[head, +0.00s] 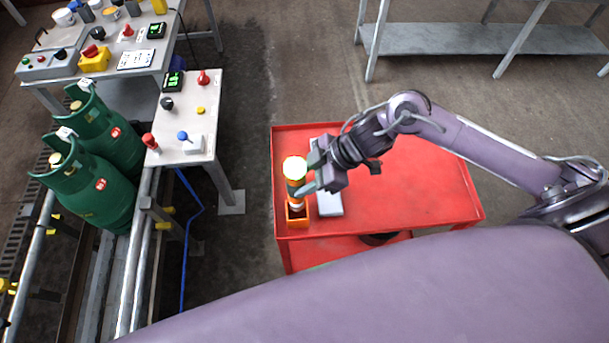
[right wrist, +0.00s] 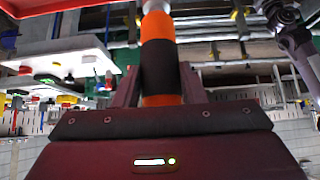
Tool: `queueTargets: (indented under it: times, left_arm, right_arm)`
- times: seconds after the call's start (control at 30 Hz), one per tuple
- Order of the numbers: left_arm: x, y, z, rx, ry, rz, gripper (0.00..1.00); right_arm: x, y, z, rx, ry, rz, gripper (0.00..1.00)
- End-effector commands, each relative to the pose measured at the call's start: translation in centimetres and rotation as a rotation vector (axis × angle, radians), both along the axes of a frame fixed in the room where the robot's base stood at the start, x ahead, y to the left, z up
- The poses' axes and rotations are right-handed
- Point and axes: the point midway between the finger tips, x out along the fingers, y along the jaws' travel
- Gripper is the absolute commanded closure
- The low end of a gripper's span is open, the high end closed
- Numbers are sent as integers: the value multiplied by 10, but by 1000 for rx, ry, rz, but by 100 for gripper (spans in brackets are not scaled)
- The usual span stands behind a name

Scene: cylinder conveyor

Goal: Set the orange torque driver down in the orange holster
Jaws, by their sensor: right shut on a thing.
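The orange torque driver (head: 294,172) stands upright at the left side of the red cart in the head view. Its orange body with a dark grip band (right wrist: 160,62) shows large in the right wrist view. My right gripper (head: 307,178) is shut on the driver from the right. The orange holster (head: 298,215) sits on the cart's front left corner, directly below the driver. The driver's lower end is at the holster's opening; I cannot tell how deep it sits. My left gripper is not in view.
The red cart top (head: 410,190) is mostly clear on the right. A grey flat piece (head: 329,203) lies beside the holster. A metal shelf (head: 470,40) stands behind.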

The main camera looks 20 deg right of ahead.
Motion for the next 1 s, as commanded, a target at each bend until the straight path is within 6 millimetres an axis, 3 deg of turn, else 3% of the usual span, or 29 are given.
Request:
queueTargets:
  times: [1.0]
  left_arm:
    - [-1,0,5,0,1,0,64]
  right_arm:
    - [1,1,1,3,-4,0,100]
